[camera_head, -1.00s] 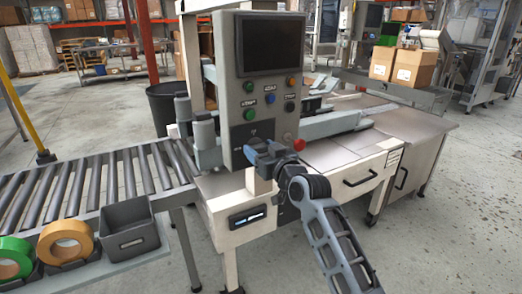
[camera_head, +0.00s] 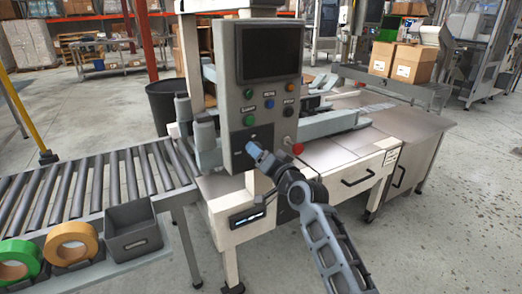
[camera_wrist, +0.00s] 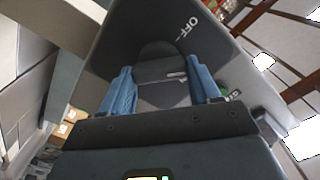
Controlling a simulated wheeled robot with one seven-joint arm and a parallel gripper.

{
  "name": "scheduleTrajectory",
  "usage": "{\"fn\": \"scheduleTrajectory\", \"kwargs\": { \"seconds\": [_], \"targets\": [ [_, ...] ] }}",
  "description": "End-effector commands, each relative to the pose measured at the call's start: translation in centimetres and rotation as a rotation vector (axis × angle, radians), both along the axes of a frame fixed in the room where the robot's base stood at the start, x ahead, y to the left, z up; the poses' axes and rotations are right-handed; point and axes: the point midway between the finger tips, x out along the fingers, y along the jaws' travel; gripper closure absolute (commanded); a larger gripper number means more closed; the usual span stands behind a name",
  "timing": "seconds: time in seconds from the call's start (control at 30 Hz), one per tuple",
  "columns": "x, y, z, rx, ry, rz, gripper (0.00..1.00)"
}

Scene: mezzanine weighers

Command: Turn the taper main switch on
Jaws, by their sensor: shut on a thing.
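The taper's grey control panel (camera_head: 262,100) stands upright at the conveyor's end. Its main switch is a dark rotary knob (camera_wrist: 160,68) with a white pointer mark, seen close in the wrist view. An OFF label (camera_wrist: 188,28) is on the panel above and to the right of the knob. My gripper (camera_head: 256,152) is at the lower part of the panel. In the wrist view its two blue fingers (camera_wrist: 160,90) are on either side of the knob, shut on it. In the head view the knob is hidden behind my gripper.
A red mushroom button (camera_head: 298,149) sits just right of my gripper. Coloured buttons and a dark screen (camera_head: 269,53) are higher on the panel. A roller conveyor (camera_head: 95,185), tape rolls (camera_head: 72,244) and a grey bin (camera_head: 133,232) are at left.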

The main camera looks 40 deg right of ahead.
Motion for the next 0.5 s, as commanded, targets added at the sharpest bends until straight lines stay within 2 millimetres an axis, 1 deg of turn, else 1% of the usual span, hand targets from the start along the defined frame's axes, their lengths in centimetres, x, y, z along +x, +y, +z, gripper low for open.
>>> {"fn": "scheduleTrajectory", "kwargs": {
  "seconds": [0.03, 0.5],
  "targets": [
    [0.00, 0.02, 0.20, 0.042, -0.010, 0.001, 0.69],
    [-0.04, -0.11, 0.01, 0.467, -0.133, 0.000, 0.69]
  ]
}}
